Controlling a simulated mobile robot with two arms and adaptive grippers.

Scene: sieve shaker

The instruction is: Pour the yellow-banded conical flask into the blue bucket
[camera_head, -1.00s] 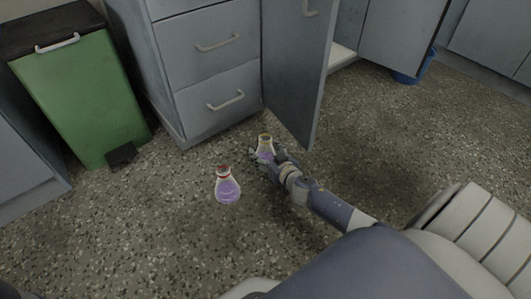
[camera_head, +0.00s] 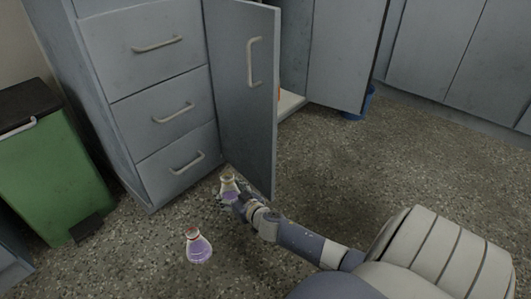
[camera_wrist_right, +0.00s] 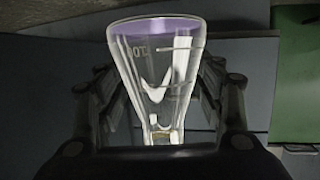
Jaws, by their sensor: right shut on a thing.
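The yellow-banded conical flask (camera_head: 229,188) holds purple liquid and is in my right gripper (camera_head: 232,197), near the open cabinet door. In the right wrist view the flask (camera_wrist_right: 157,75) fills the middle, between the fingers of the right gripper (camera_wrist_right: 155,100), with the yellow band just showing at its neck. The blue bucket (camera_head: 361,104) stands on the floor at the back, partly hidden behind an open cabinet door. My left gripper is not in view.
A red-banded conical flask (camera_head: 198,246) with purple liquid stands on the floor left of my right gripper. An open cabinet door (camera_head: 245,90) with a handle stands just behind the gripper. A green bin (camera_head: 50,165) is at the left. The floor at right centre is clear.

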